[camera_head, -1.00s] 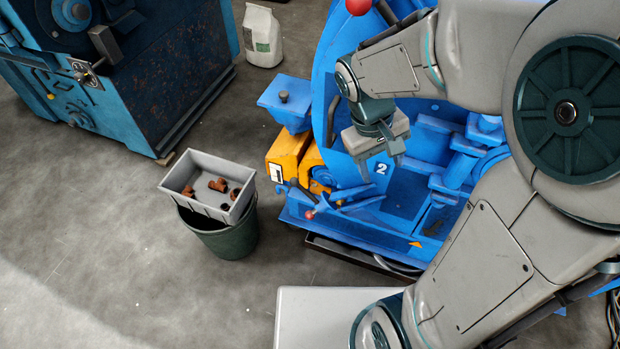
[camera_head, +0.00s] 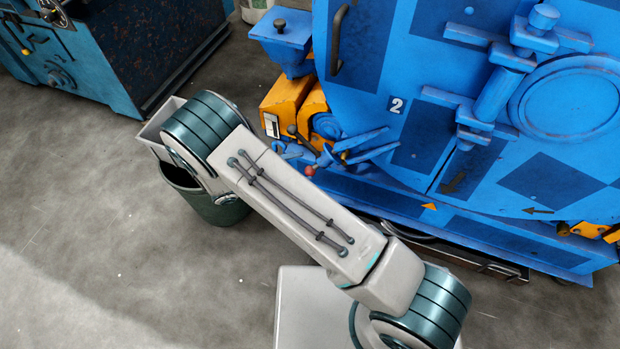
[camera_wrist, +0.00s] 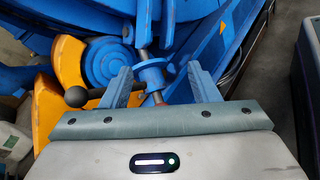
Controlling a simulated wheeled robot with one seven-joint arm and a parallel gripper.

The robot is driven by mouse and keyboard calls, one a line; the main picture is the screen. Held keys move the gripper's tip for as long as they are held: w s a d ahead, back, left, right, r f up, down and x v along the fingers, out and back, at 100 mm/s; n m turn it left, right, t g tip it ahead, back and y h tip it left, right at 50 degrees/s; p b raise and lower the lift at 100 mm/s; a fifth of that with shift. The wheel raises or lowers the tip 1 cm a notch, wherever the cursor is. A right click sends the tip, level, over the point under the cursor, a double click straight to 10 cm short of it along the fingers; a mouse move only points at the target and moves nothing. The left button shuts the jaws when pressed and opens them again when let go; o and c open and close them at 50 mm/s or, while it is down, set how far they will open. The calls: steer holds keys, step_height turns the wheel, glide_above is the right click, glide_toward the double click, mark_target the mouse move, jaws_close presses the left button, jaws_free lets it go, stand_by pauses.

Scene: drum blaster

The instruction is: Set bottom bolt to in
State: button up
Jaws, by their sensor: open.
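In the wrist view, a metal bolt shaft with a blue flanged nut (camera_wrist: 153,75) stands between the two blue fingers of my gripper (camera_wrist: 160,80). The fingers are spread, one on each side of the nut, and a gap shows beside each. The lower end of the shaft runs down toward the palm. I cannot tell whether any finger touches it. In the head view, a blue bolt with wing handles (camera_head: 365,142) sits at the lower left of the blue drum door (camera_head: 420,60). My gripper is hidden behind my arm there.
A dark ball-ended lever (camera_wrist: 76,97) lies close to the left finger. Orange brackets (camera_wrist: 70,65) stand at left. In the head view, a red-knobbed lever (camera_head: 310,171) is near the bolt.

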mark_target(310, 171)
steer(key=s+a+f+n+t+y+b, duration=0.1)
steer(key=a+f+n+t+b, duration=0.15)
steer(key=f, duration=0.45)
steer(key=s+a+f+n+t+y+b, duration=0.1)
steer(key=a+f+n+t, duration=0.25)
steer(key=f, duration=0.35)
steer(key=b+x, duration=0.1)
steer(key=x, duration=0.3)
steer(key=b+x, duration=0.1)
steer(key=x, duration=0.4)
steer(key=b+x, duration=0.1)
steer(key=x, duration=0.4)
steer(key=shift+d+r, duration=0.1)
steer(key=shift+r, duration=0.3)
jaws_close()
steer(key=shift+s+t, duration=0.1)
steer(key=shift+t, duration=0.2)
